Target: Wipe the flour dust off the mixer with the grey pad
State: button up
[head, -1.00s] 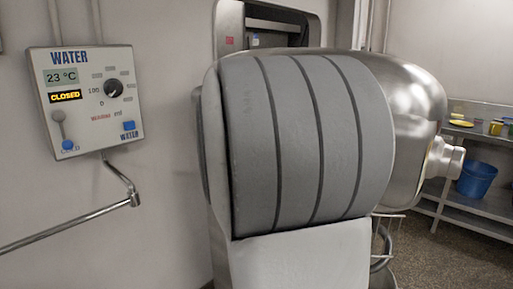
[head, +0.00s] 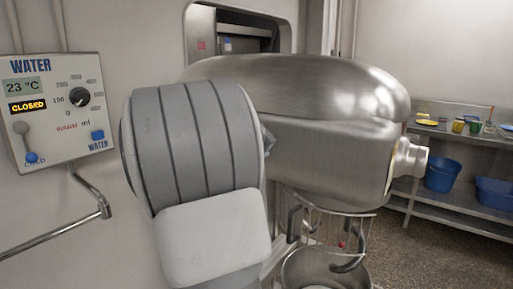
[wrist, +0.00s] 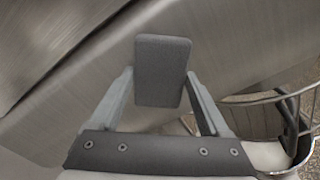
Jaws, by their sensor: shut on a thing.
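The mixer (head: 320,150) is a large brushed-metal machine in the middle of the head view, with a rounded top and a hub on its right side. Its metal body (wrist: 230,45) fills much of the wrist view. The grey pad (wrist: 163,65) is a dark rounded block between the two fingers of my gripper (wrist: 160,85), which is shut on it. The pad is in front of the mixer's metal; I cannot tell if they touch. My arm hides the gripper and pad in the head view. I see no clear flour dust on the visible metal.
A bowl (head: 290,272) with a wire guard (head: 335,228) and mixing hook sits below the mixer head. A water panel (head: 58,105) with a pipe (head: 90,188) is on the left wall. A shelf (head: 450,135) with blue tubs stands at right, beyond open floor.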

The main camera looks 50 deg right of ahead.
jog(key=w, duration=0.3)
jog(key=shift+w+a+p, duration=0.15)
jog(key=shift+w+p, duration=0.2)
jog(key=a, duration=0.6)
jog(key=shift+s, duration=0.3)
jog(key=shift+a, duration=0.15)
jog(key=shift+s+a, duration=0.15)
jog(key=shift+a, duration=1.2)
